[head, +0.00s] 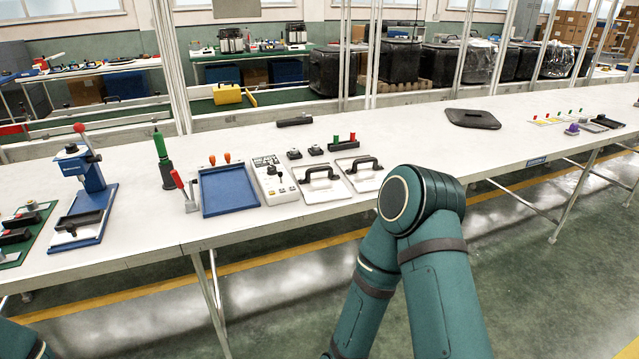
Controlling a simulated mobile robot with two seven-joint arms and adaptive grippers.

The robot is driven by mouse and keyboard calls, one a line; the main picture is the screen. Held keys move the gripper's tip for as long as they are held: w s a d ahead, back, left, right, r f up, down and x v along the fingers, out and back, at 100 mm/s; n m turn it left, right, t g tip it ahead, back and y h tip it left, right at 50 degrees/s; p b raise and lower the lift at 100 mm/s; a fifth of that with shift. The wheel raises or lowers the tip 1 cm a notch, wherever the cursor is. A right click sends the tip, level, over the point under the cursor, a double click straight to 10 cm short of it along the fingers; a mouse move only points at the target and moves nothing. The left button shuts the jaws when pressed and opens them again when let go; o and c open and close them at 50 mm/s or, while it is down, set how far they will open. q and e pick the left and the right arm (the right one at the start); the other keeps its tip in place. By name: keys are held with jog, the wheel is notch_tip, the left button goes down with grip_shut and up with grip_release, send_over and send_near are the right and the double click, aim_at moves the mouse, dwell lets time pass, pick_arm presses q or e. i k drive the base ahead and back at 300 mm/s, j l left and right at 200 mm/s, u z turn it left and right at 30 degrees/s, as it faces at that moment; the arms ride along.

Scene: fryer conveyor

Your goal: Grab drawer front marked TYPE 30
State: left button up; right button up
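Two white panels with black arched handles lie side by side on the long white table, the left panel (335,191) and the right panel (371,185). They look like drawer fronts. No TYPE 30 marking is readable on either. The teal elbow of my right arm stands in front of the table, just right of the panels. Its gripper is out of view. Only a small teal piece of my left arm shows at the bottom left corner, and its gripper is out of view too.
On the white table (420,145), a grey control box (268,182), a blue tray (228,190) and a blue hand press (90,175) stand left of the panels. A dark flat piece (472,119) lies farther right. Table space between panels and dark piece is mostly clear.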

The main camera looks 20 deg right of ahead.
aim_at(320, 185)
jog(key=z, duration=0.65)
jog(key=i+j+z, duration=0.1)
jog(key=z, duration=0.3)
jog(key=i+j+z, duration=0.15)
jog(key=z, duration=0.25)
jog(key=i+j+z, duration=0.15)
jog(key=z, duration=0.25)
